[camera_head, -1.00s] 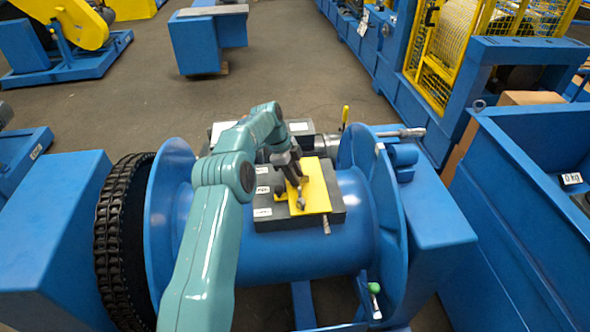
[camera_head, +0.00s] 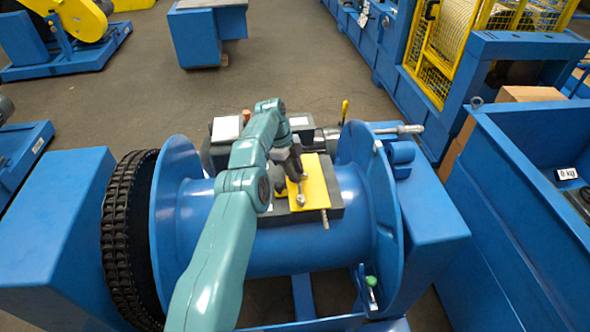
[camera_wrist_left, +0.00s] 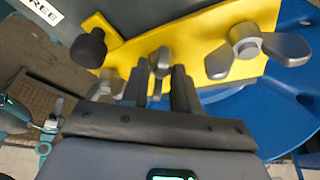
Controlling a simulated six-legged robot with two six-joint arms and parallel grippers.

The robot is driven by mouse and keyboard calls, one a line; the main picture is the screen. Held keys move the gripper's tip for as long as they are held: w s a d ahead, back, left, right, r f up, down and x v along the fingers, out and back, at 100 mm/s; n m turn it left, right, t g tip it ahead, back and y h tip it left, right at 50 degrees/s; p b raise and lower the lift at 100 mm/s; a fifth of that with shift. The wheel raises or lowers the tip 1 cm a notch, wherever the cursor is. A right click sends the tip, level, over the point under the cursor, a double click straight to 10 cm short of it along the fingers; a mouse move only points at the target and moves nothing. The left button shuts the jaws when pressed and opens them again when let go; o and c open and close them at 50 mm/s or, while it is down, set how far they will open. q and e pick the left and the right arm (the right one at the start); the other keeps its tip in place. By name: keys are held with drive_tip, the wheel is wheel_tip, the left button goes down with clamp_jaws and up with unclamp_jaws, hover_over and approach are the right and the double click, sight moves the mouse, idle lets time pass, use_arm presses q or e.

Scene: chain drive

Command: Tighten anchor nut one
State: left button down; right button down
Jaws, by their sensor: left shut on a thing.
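A yellow plate (camera_head: 318,184) lies on a dark grey block (camera_head: 270,219) on top of the blue drum (camera_head: 300,248). In the left wrist view the yellow plate (camera_wrist_left: 205,40) carries a grey wing nut (camera_wrist_left: 160,60), a second wing nut (camera_wrist_left: 246,45) to its right and a black knob (camera_wrist_left: 88,48) to its left. My left gripper (camera_head: 296,174) points down at the plate. In the left wrist view its fingers (camera_wrist_left: 160,88) straddle the middle wing nut, closed on it. No nut numbers are legible. My right gripper is out of view.
Blue flanges (camera_head: 380,215) rise at both drum ends, with a black chain (camera_head: 118,235) round the left one. A yellow-handled lever (camera_head: 344,110) and a metal rod (camera_head: 400,129) stand behind the right flange. A blue bin (camera_head: 525,190) is at right.

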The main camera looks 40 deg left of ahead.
use_arm(q)
drive_tip(key=shift+a+r, duration=0.1)
idle(0.3)
drive_tip(key=c, duration=1.2)
unclamp_jaws()
